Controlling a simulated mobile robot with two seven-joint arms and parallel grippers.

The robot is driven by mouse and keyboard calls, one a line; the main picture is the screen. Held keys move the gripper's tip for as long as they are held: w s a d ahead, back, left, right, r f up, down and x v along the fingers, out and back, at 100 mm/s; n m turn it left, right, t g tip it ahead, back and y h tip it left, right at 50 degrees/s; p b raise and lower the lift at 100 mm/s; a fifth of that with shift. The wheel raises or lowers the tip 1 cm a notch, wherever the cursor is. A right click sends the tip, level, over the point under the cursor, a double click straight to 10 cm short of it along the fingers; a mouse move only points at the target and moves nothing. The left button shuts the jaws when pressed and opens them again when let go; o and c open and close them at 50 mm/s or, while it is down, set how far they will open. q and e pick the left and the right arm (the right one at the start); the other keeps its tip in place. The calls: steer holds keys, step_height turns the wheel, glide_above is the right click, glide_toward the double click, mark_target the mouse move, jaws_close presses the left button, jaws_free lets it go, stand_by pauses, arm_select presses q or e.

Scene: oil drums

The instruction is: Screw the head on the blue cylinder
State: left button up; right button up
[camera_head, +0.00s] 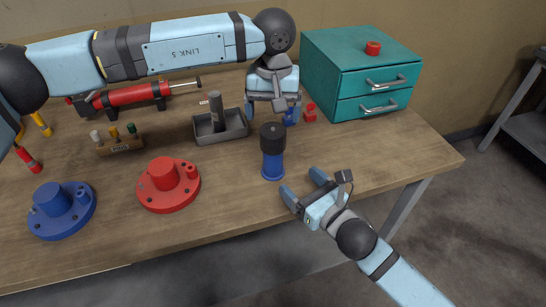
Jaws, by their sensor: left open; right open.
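The blue cylinder (273,168) stands upright on the workbench, right of the red flanged part. A black head (272,131) sits on top of it, in line with it; I cannot tell how tightly it is seated. My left gripper (273,110) points down behind the cylinder, between the grey tray and the small red part, open and apart from the head. My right gripper (303,186) is open and empty near the bench's front edge, just right of the cylinder's base, its fingers pointing up and left toward it.
A grey tray (232,134) with an upright grey rod stands left of my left gripper. A red flanged part (164,195) and a blue one (61,220) lie to the left. A teal drawer cabinet (345,50) stands behind right. The bench's right end is clear.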

mark_target(277, 160)
steer(key=x, duration=1.2)
